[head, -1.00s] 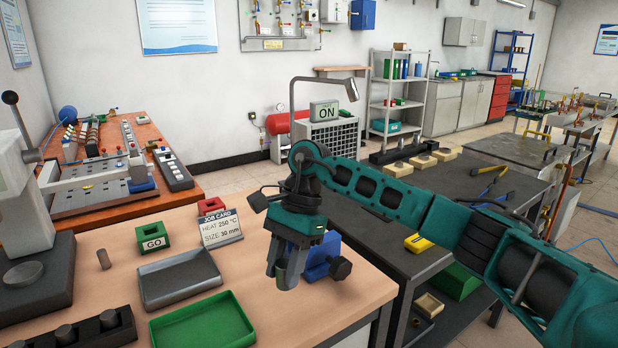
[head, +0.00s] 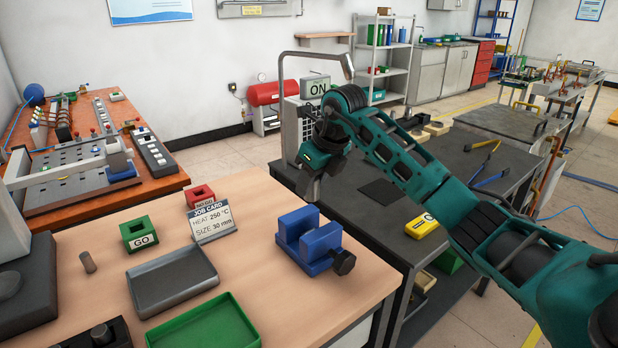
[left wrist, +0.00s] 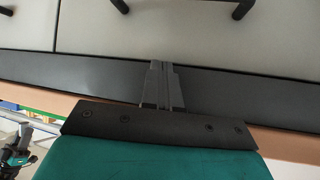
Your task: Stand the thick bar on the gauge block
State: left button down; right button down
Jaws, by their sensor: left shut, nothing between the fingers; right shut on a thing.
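The green gauge block (head: 140,234), marked GO, stands on the wooden bench behind the grey tray. A red block (head: 200,197) of similar shape stands behind the job card. A short brown bar (head: 88,262) stands upright left of the tray. My right gripper (head: 312,188) is raised above the gap between the wooden bench and the dark bench, beyond the blue vise. It is shut on a slim grey piece, mostly hidden by the fingers; I cannot tell if this is the thick bar. My left gripper (left wrist: 160,85) is shut and empty in front of pale panels.
The blue vise (head: 310,245) stands near the wooden bench's right edge. A job card (head: 212,221), grey tray (head: 172,283) and green tray (head: 205,325) share this bench.

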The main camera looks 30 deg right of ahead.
aim_at(314, 199)
jog(key=shift+f, duration=1.05)
notch_tip(314, 199, down, 4)
jog(key=b, duration=0.4)
jog(key=shift+f+b, duration=0.75)
jog(key=shift+f, duration=0.9)
jog(key=c, duration=0.7)
grip_release()
jog(key=shift+c, duration=0.2)
jog(key=shift+o, duration=0.4)
jog(key=shift+s, duration=0.1)
